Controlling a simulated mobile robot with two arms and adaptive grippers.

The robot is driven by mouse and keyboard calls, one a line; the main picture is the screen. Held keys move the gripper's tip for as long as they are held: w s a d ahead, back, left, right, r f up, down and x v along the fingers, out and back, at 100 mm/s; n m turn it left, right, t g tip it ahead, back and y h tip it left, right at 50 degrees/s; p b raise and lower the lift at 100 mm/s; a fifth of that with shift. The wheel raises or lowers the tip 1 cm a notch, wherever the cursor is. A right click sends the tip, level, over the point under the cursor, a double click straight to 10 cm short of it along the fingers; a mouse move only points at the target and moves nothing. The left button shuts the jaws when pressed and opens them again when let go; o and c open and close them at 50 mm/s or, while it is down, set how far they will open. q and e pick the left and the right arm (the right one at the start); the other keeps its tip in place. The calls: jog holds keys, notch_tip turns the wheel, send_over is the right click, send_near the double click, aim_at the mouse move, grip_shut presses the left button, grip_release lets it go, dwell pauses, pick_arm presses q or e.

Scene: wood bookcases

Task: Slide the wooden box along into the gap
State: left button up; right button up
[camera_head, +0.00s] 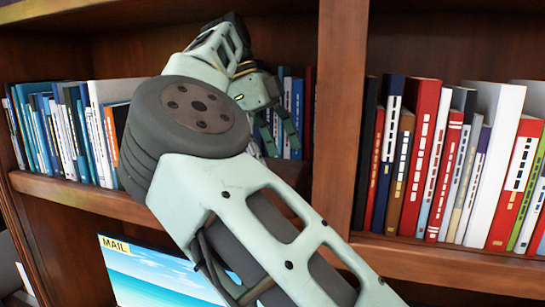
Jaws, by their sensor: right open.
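My right arm reaches up from the bottom right across the middle of the head view. Its gripper (276,128) is open and points down inside the left bookcase bay, in front of blue and white books. A dark brown wooden surface (291,172) shows just below the fingers, partly behind my arm. It may be the wooden box, but I cannot tell it surely from the shelf. The gap is not clearly visible; my arm hides the middle of this shelf. I cannot tell whether the fingers touch anything. My left gripper is not in view.
Blue and white books (60,135) fill the left of this shelf (75,195). A thick upright divider (340,110) stands close right of the gripper. Red, white and dark books (425,150) fill the right bay. A screen with a beach picture (150,275) is below.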

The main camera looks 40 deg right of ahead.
aim_at(300, 188)
jog(key=b+x, duration=0.2)
jog(key=x, duration=0.2)
jog(key=shift+w+a+f+b, duration=0.15)
jog(key=shift+f+b, duration=0.05)
jog(key=shift+b, duration=0.1)
jog(key=shift+s+f+p, duration=0.1)
jog(key=shift+s+p, duration=0.1)
jog(key=shift+p, duration=0.15)
jog(key=shift+s+f, duration=0.1)
jog(key=shift+f, duration=0.2)
jog(key=shift+s+d+f, duration=0.2)
jog(key=shift+d+f, duration=0.05)
jog(key=shift+f, duration=0.1)
jog(key=shift+c, duration=0.5)
jog(key=c, duration=1.6)
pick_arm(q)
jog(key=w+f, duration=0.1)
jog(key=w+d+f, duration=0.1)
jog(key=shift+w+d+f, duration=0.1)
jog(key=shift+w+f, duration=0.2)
pick_arm(e)
jog(key=shift+c, duration=0.2)
